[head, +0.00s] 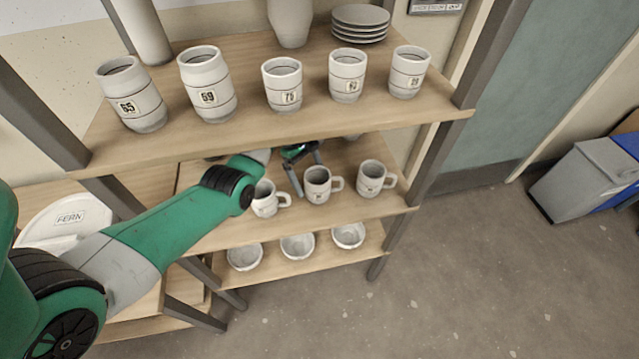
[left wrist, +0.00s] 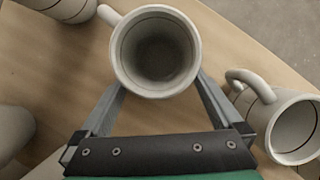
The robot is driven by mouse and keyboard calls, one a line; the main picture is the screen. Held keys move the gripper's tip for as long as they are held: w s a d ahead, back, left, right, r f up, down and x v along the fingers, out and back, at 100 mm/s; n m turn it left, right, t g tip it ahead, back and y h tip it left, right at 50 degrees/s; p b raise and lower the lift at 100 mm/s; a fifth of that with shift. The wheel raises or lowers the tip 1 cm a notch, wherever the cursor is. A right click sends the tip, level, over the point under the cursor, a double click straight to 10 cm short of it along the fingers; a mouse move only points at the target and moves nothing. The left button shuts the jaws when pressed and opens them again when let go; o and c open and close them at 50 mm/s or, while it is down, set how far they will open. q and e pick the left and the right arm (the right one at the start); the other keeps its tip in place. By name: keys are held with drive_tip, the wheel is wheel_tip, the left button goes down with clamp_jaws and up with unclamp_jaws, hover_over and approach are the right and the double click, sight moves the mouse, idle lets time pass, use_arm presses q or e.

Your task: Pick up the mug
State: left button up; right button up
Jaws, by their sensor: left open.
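Three white handled mugs stand on the middle shelf: the left mug (head: 265,199), the middle mug (head: 317,186) and the right mug (head: 371,180). My left gripper (head: 308,174) is open at the middle mug, coming from the back of the shelf. In the left wrist view the mug (left wrist: 155,50) stands upright with its round opening showing and its handle to the upper left. The fingertips of my left gripper (left wrist: 159,84) lie on either side of it; I cannot tell whether they touch it. My right gripper is not in view.
Another mug (left wrist: 292,128) lies close to the right finger. The upper shelf (head: 270,126) holds several numbered cups, a vase (head: 290,20) and stacked plates (head: 360,22). Bowls (head: 297,247) stand on the shelf below.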

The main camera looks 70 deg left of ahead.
sight(320, 189)
use_arm(q)
drive_tip(key=d, duration=0.1)
drive_tip(key=w+d, duration=0.1)
drive_tip(key=d+p, duration=0.1)
drive_tip(key=shift+w+d+r, duration=0.2)
drive_tip(key=shift+w+d, duration=0.05)
drive_tip(key=shift+b+x, duration=0.85)
drive_tip(key=shift+b, duration=0.05)
drive_tip(key=shift+s+a+r, duration=0.1)
drive_tip(key=shift+s+a, duration=0.05)
drive_tip(key=shift+a, duration=0.1)
drive_tip(key=c, duration=1.4)
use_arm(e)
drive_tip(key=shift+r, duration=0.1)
